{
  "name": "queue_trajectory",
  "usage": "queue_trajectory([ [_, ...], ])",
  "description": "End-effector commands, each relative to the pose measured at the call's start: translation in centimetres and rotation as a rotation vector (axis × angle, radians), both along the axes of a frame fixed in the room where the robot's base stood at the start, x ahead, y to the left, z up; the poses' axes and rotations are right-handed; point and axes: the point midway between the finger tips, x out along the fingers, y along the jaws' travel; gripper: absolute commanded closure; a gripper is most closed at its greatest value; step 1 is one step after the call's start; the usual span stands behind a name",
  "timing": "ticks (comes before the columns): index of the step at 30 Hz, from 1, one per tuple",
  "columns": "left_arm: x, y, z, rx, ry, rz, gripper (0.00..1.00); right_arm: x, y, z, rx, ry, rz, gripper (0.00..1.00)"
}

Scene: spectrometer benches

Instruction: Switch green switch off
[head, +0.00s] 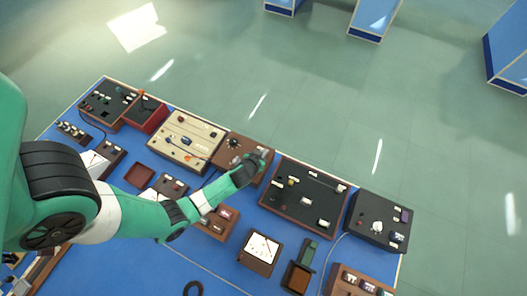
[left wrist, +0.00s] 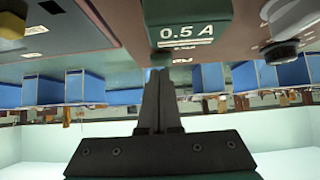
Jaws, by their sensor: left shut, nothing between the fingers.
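My left gripper (head: 264,153) reaches over the brown-framed board (head: 228,149) in the middle of the back row in the head view. In the left wrist view its dark fingers (left wrist: 158,78) are shut together and empty. A green block marked "0.5 A" (left wrist: 188,24) is just past the fingertips there. I cannot tell whether they touch it, nor whether this block is the green switch. No green switch can be made out clearly in the head view, and its on or off state does not show. My right gripper is not in view.
The blue bench (head: 225,259) is crowded. A cream panel (head: 165,148) stands left of the brown board, and a large dark board (head: 281,206) stands to its right. A white-faced meter (head: 261,247) is nearer the front. Open floor lies behind the bench.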

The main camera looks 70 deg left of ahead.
Motion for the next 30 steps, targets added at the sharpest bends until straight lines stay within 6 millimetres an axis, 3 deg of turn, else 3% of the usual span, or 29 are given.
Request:
queue_trajectory([
  [25,1.1,1.0,0.5,0.000,0.000,0.000,1.00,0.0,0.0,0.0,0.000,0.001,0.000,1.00],
  [30,1.2,1.0,2.3,0.000,0.000,-0.001,1.00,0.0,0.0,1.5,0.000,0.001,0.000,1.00],
])
